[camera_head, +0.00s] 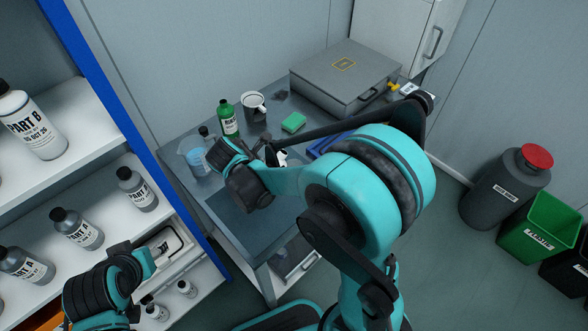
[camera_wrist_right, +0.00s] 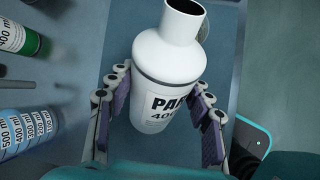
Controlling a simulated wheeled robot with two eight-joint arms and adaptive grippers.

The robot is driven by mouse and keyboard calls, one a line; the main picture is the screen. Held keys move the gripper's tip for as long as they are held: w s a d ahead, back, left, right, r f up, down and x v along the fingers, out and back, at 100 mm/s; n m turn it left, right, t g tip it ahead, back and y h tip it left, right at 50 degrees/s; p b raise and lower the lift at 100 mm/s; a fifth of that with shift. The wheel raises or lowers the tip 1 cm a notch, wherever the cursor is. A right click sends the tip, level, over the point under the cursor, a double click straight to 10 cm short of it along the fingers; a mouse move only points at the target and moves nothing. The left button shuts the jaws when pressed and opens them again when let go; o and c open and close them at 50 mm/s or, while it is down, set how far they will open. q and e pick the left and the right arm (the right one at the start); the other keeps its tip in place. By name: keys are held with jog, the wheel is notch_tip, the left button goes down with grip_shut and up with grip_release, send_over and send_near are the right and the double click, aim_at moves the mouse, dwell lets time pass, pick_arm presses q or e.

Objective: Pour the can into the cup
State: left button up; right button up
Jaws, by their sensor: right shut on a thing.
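My right gripper (camera_wrist_right: 160,110) is shut on a white can (camera_wrist_right: 165,62) marked "PA… 400", its open neck showing no cap. In the head view only a small white bit of the can (camera_head: 283,158) shows behind my right arm. A clear beaker with blue liquid (camera_head: 196,158) stands at the table's left edge; its scale also shows in the wrist view (camera_wrist_right: 27,130). The can is apart from both. My left gripper (camera_head: 163,250) is by the shelf, its opening unclear.
A green bottle (camera_head: 228,119) stands between beaker and mug, with a small dark-capped bottle (camera_head: 207,137) nearby. A green sponge (camera_head: 293,122) and large grey case (camera_head: 345,72) lie to the right. A shelf with bottles (camera_head: 77,229) stands left. The table's front mat (camera_head: 245,217) is clear.

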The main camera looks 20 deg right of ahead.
jog(key=h+b, duration=0.2)
jog(key=a+h+b, duration=0.1)
jog(key=h+b, duration=0.1)
jog(key=b, duration=0.1)
jog(key=a+t+h+b, duration=0.1)
jog(key=h+b, duration=0.1)
jog(key=shift+f+n, duration=0.2)
jog(key=shift+n, duration=0.2)
jog(key=shift+h+b, duration=0.3)
jog(key=shift+b, duration=0.1)
jog(key=shift+r, duration=0.2)
jog(key=shift+h, duration=0.3)
jog(key=shift+s, duration=0.1)
